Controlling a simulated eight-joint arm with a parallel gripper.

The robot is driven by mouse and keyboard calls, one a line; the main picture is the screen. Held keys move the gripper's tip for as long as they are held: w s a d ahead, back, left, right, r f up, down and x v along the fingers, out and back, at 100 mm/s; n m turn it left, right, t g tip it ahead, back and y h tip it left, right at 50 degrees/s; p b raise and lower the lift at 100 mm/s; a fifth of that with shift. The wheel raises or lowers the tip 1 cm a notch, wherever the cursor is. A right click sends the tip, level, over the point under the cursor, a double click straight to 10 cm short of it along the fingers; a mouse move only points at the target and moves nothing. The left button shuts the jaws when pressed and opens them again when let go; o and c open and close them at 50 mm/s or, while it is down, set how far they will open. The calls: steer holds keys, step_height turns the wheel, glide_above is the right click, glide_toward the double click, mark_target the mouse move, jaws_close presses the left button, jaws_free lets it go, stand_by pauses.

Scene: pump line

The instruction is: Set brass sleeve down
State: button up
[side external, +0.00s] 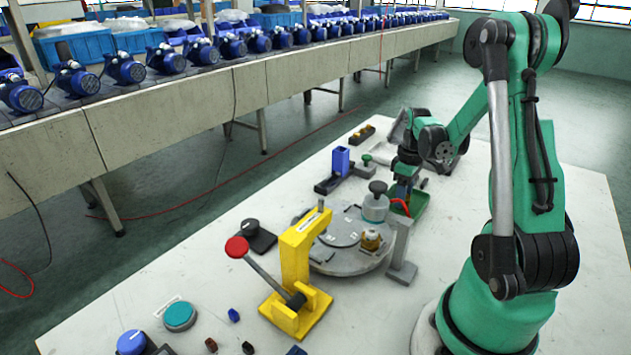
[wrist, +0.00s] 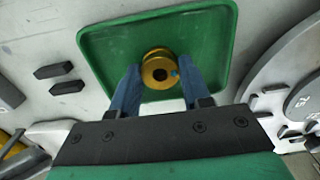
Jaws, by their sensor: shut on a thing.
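The brass sleeve (wrist: 155,63) is a short gold ring with a dark bore and a small blue mark at its right side. My gripper (wrist: 158,76) is shut on it, one blue finger on each side. I cannot tell whether the sleeve touches the tray floor. In the side view my gripper (side external: 402,191) points down at the green tray (side external: 421,204); the sleeve is not clearly visible there.
A grey round table (side external: 345,262) with a brass part (side external: 371,240) and a grey knobbed piece (side external: 375,205) stands beside the tray. A yellow lever press (side external: 297,262) is nearer the camera. A blue block (side external: 340,160) stands left of my gripper.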

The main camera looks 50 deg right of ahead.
steer(key=shift+f, duration=0.15)
steer(key=o, duration=1)
steer(key=shift+o, duration=0.2)
step_height(320, 180, up, 12)
steer(key=w+a+t, duration=0.2)
steer(key=a, duration=0.6)
steer(key=w+a+t, duration=0.1)
steer(key=a+t, duration=0.1)
steer(key=a, duration=0.7)
steer(key=w+a+t, duration=0.2)
steer(key=a+t, duration=0.1)
steer(key=a, duration=0.6)
steer(key=shift+w+r, duration=0.3)
steer(key=shift+w, duration=0.05)
